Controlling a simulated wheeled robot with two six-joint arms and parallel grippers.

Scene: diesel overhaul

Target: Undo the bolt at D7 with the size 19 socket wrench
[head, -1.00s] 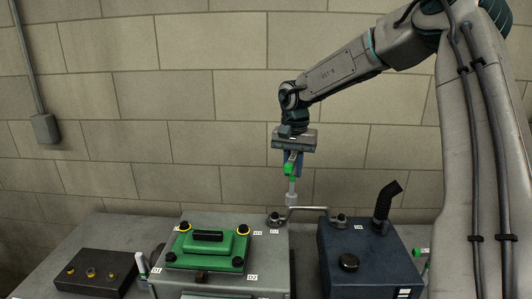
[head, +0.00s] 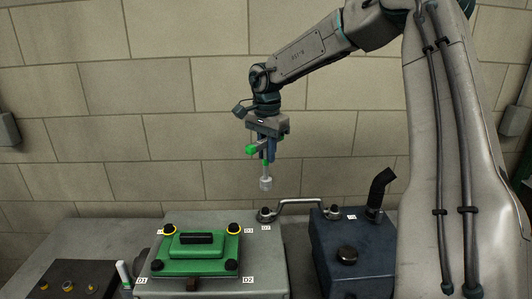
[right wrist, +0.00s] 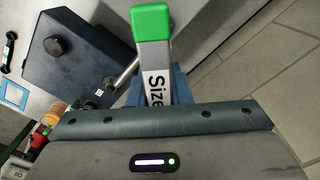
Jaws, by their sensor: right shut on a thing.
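My right gripper (head: 265,150) is shut on the socket wrench (head: 266,184), which hangs upright with its pale socket end down. Its green end shows beside the jaws and again in the right wrist view (right wrist: 152,22). There the handle reads "Size"; the number is hidden behind the gripper. The bolt at D7 (head: 265,214) is a dark head at the left end of the metal pipe, beside a small label that is hard to read. The socket is above this bolt, with a clear gap between them. My left gripper is not in view.
The metal pipe (head: 300,203) runs from the grey block (head: 267,258) to the dark blue box (head: 350,262) with its black elbow pipe (head: 381,190). A green cover (head: 195,262) with several bolts sits left. A dark box (head: 72,282) stands at far left.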

